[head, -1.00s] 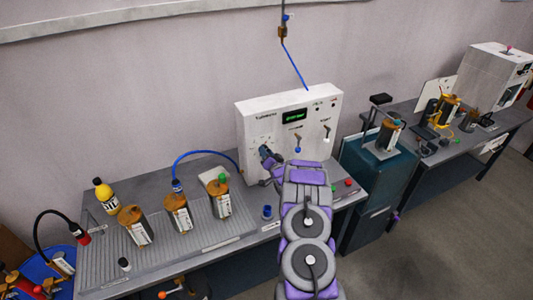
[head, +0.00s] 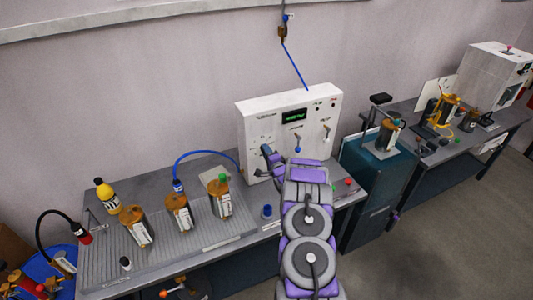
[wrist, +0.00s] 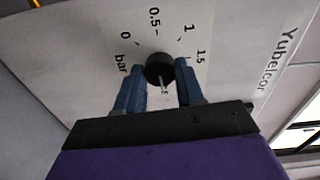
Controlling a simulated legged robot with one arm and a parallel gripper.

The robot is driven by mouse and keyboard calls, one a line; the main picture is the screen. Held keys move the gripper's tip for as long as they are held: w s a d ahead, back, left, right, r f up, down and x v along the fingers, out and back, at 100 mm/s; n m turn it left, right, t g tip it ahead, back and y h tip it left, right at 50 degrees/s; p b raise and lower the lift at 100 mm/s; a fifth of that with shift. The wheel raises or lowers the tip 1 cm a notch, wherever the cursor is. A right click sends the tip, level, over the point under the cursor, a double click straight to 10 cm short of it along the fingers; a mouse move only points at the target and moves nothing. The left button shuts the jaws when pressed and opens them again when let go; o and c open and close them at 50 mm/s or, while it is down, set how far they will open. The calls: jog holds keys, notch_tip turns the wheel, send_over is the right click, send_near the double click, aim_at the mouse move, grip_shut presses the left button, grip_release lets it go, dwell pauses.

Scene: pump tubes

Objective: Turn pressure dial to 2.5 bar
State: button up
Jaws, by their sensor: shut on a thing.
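The pressure dial is a round black knob (wrist: 160,68) on the white panel, with the printed marks 0, 0.5, 1, 1.5 and "bar" visible around it in the wrist view. My gripper (wrist: 160,82) has its two blue fingers on either side of the knob, shut on it. A small pale stub shows at the knob's lower edge; I cannot tell the exact setting. The rest of the scale is hidden behind the gripper. In the head view, my gripper (head: 268,156) is at the lower left of the white pump box (head: 318,106) and hides the dial.
The box has a green display (head: 294,116), too small to read, and a blue-tipped lever (head: 298,147). A blue tube (head: 208,152) curves down to bottles on the ribbed tray (head: 232,226) at left. A dark teal cabinet (head: 378,190) stands right.

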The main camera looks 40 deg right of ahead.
jog(key=shift+s+f+m, duration=0.15)
jog(key=shift+f+m, duration=0.25)
jog(key=shift+f, duration=0.05)
jog(key=o, duration=0.7)
jog(key=shift+c, duration=0.2)
jog(key=o, duration=0.4)
jog(key=shift+d+r, duration=0.1)
jog(key=shift+r, duration=0.1)
jog(key=shift+r, duration=0.1)
jog(key=v, duration=1.7)
jog(key=shift+p, duration=0.4)
